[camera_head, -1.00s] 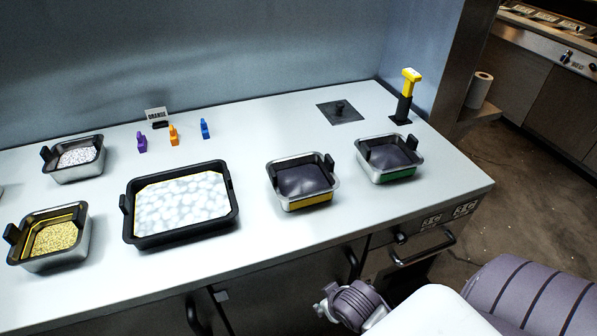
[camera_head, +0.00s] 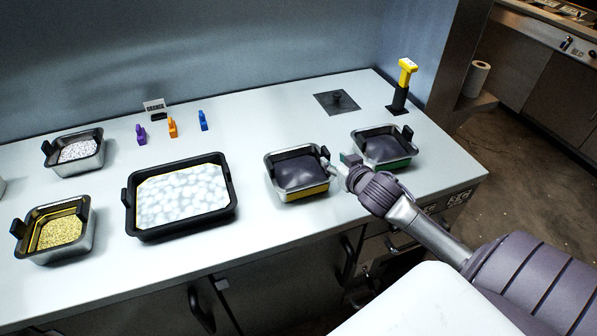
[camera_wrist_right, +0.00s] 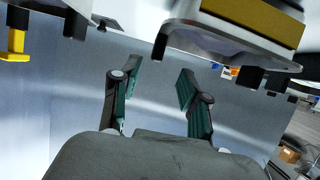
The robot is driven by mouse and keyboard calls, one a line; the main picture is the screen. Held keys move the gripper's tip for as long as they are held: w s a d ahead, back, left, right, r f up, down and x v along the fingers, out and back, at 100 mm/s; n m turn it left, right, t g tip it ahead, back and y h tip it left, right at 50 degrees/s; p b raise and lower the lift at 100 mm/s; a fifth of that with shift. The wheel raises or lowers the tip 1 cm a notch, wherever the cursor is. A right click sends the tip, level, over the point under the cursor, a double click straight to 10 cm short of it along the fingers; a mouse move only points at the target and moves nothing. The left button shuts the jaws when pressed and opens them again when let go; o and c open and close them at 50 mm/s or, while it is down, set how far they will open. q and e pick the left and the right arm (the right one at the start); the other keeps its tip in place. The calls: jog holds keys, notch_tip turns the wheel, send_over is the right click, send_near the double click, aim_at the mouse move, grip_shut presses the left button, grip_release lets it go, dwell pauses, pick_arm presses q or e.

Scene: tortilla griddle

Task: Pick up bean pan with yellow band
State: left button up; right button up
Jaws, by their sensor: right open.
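The bean pan with the yellow band (camera_head: 306,193) is a metal pan with dark contents on the white counter, right of centre. It has black handle tabs at its sides. In the wrist view its yellow band (camera_wrist_right: 258,18) shows at upper right. My right gripper (camera_head: 339,169) is beside the pan's right side, near that handle; I cannot tell whether it touches. In the wrist view the two green-padded fingers (camera_wrist_right: 154,92) are apart with nothing between them. My left gripper is out of view.
A green-banded pan (camera_head: 401,161) stands just right, partly behind my right gripper. A large black tray (camera_head: 182,233) is to the left, with two more metal pans beyond. Small coloured figures (camera_head: 172,127) and a yellow-topped tool (camera_head: 406,72) stand at the back. The counter's middle back is clear.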

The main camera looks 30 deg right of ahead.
aim_at(329, 154)
jog(key=x, duration=0.2)
jog(key=shift+w+d+f, duration=0.15)
jog(key=shift+w, duration=0.2)
jog(key=shift+w+d, duration=0.15)
jog(key=shift+w, duration=0.05)
jog(key=p+x, duration=0.1)
jog(key=x, duration=0.3)
jog(key=shift+w+d+f+p, duration=0.15)
jog(key=shift+w+f+p, duration=0.1)
jog(key=shift+p, duration=0.05)
jog(key=shift+s, duration=0.1)
jog(key=shift+c, duration=0.9)
grip_shut()
jog(key=shift+r, duration=0.2)
